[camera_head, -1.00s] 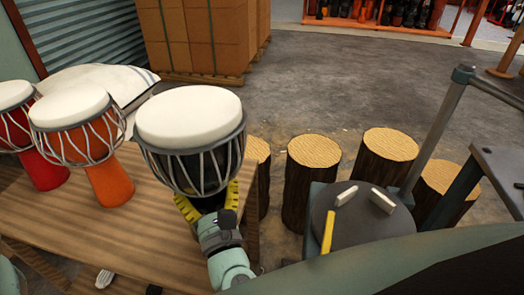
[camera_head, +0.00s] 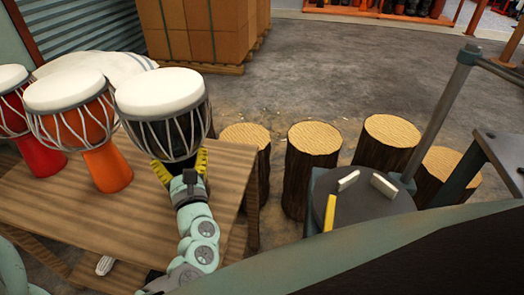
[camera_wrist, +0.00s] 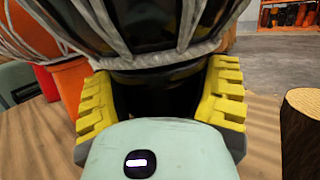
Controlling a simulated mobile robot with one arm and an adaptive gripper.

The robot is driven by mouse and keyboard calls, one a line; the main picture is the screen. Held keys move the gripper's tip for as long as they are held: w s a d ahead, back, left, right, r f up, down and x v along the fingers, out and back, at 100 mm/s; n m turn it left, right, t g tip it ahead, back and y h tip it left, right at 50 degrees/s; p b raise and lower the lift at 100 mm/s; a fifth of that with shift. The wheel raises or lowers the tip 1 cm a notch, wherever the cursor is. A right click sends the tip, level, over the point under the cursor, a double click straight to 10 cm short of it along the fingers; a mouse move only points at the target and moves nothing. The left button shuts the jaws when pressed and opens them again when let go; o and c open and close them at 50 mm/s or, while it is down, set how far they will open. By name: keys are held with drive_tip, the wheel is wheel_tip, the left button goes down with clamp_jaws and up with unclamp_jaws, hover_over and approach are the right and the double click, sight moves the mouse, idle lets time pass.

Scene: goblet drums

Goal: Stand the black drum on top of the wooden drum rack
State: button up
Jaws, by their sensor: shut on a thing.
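The black drum (camera_head: 172,140) has a white head and pale cords and is upright. My gripper (camera_head: 181,168) is shut on its narrow lower part, with yellow finger pads on both sides. The wrist view shows the drum's dark stem (camera_wrist: 158,98) between the pads. The wooden drum rack (camera_head: 140,210) has a plank top, and the black drum is over its right part. The drum's foot is hidden behind my gripper, so I cannot tell whether it touches the top.
An orange drum (camera_head: 105,165) stands on the rack just left of the black drum, overlapping it in the picture. A red drum (camera_head: 38,155) is farther left. Several log stools (camera_head: 313,165) and a round dark seat (camera_head: 362,205) stand to the right. Cartons (camera_head: 215,30) are behind.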

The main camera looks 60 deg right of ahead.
drive_tip(key=shift+s+d+f, duration=0.15)
drive_tip(key=shift+s+f, duration=0.05)
drive_tip(key=shift+f, duration=0.1)
drive_tip(key=o, duration=1.2)
drive_tip(key=shift+w+f, duration=0.1)
drive_tip(key=shift+w, duration=0.05)
drive_tip(key=shift+c, duration=0.2)
drive_tip(key=v, duration=1.2)
